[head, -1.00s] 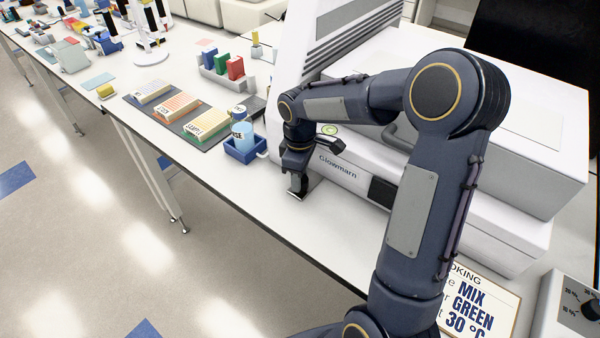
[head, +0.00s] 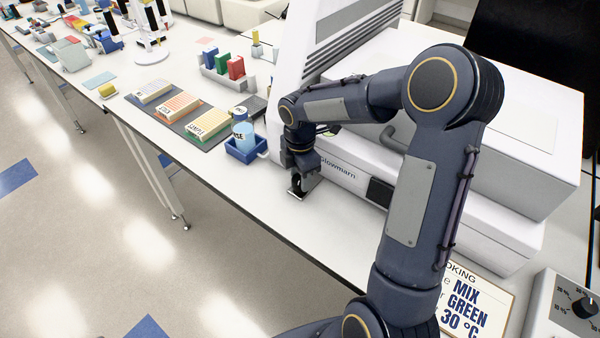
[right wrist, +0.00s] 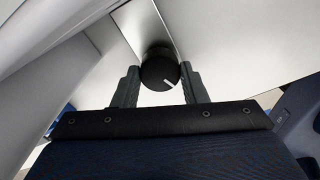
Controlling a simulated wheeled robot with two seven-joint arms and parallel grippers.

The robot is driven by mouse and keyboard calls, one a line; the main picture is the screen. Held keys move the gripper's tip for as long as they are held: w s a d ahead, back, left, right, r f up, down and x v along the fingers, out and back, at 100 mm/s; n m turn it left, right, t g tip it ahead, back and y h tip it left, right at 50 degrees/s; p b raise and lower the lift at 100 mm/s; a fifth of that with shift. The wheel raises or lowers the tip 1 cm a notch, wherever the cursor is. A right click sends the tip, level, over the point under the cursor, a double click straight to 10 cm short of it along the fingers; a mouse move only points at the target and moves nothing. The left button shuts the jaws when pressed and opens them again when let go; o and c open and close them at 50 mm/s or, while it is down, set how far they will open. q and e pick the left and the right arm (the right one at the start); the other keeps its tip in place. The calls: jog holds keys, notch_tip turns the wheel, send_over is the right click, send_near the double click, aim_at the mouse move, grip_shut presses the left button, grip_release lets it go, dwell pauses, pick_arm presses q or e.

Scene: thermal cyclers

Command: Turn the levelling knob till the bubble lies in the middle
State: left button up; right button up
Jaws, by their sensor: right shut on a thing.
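The levelling knob (right wrist: 157,70) is a black round knob with a white pointer line, in the right wrist view. The line points down and to the right there. My right gripper (head: 298,188) reaches down at the front left corner of the white Glowmarn machine (head: 337,170). In the right wrist view its two grey fingers (right wrist: 159,84) stand on either side of the knob, shut on it. In the head view the knob is hidden by the gripper. My left gripper is not in view.
A blue holder (head: 240,150) with a labelled bottle stands just left of the machine. A dark mat (head: 222,134) with labelled boxes lies beyond it. A sign (head: 478,308) and a dial box (head: 570,312) are at the lower right. The table front is clear.

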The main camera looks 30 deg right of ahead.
jog(key=shift+n, duration=0.6)
jog(key=o, duration=1)
notch_tip(320, 180, up, 8)
jog(key=shift+f, duration=0.1)
dwell(0.3)
